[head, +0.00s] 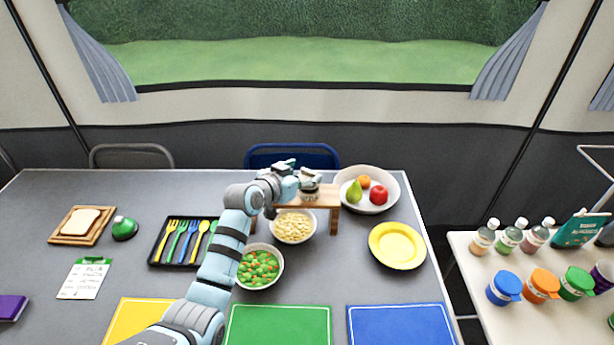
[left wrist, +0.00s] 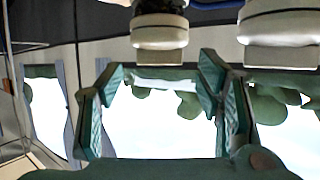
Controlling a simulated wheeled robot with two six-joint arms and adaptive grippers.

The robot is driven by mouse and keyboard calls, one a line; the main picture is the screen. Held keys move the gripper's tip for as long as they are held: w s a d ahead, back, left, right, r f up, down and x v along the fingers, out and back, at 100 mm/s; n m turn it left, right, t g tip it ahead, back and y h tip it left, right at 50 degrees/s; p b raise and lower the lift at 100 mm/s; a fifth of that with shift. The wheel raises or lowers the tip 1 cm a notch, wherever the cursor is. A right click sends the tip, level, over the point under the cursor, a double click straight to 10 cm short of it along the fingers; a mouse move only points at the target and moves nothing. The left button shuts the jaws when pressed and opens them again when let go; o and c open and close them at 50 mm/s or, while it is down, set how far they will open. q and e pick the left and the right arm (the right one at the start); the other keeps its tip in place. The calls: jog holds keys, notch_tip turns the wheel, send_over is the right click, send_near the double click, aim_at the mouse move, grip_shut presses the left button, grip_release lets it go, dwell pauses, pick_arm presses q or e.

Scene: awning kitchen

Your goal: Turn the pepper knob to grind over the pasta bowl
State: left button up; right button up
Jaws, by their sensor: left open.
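The pasta bowl (head: 293,226) is white and full of pale pasta. It sits at the front of a small wooden stand (head: 325,197). A small cream and dark container, seemingly the pepper grinder (head: 309,192), is at the stand's top, partly hidden by my left gripper (head: 301,172). In the left wrist view, my left gripper (left wrist: 157,78) has its green fingers spread with nothing between them. Two cream-and-dark rounded pieces (left wrist: 160,30) (left wrist: 280,28) show at the top edge there, cut off; I cannot tell which is the pepper knob. My right gripper is not in view.
A bowl of peas and carrots (head: 259,267) stands near my left arm. A fruit bowl (head: 367,203) and a yellow plate (head: 397,246) are to the right. A cutlery tray (head: 158,254) lies left. A side table (head: 483,278) holds bottles and jars. The table's front holds coloured mats.

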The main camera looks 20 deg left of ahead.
aim_at(307, 174)
pick_arm(q)
jog(key=x, duration=0.2)
jog(key=shift+w+d+f, duration=0.1)
jog(key=shift+w+f, duration=0.05)
jog(key=shift+w, duration=0.05)
jog(key=shift+b, duration=0.3)
jog(key=c, duration=1.1)
jog(key=shift+o, duration=0.2)
jog(key=shift+f+h+b, duration=0.15)
jog(key=shift+h+b, duration=0.15)
jog(key=shift+b, duration=0.05)
jog(key=m+g+h+b, duration=0.1)
jog(key=m+h+b, duration=0.1)
jog(key=b, duration=0.2)
jog(key=m+g+h+b, duration=0.1)
jog(key=m+b, duration=0.1)
jog(key=b, duration=0.3)
jog(key=shift+w+a+f+h, duration=0.1)
jog(key=shift+a+f+h, duration=0.15)
jog(key=shift+h, duration=0.15)
jog(key=shift+r, duration=0.2)
jog(key=shift+r+m, duration=0.1)
jog(key=shift+m, duration=0.2)
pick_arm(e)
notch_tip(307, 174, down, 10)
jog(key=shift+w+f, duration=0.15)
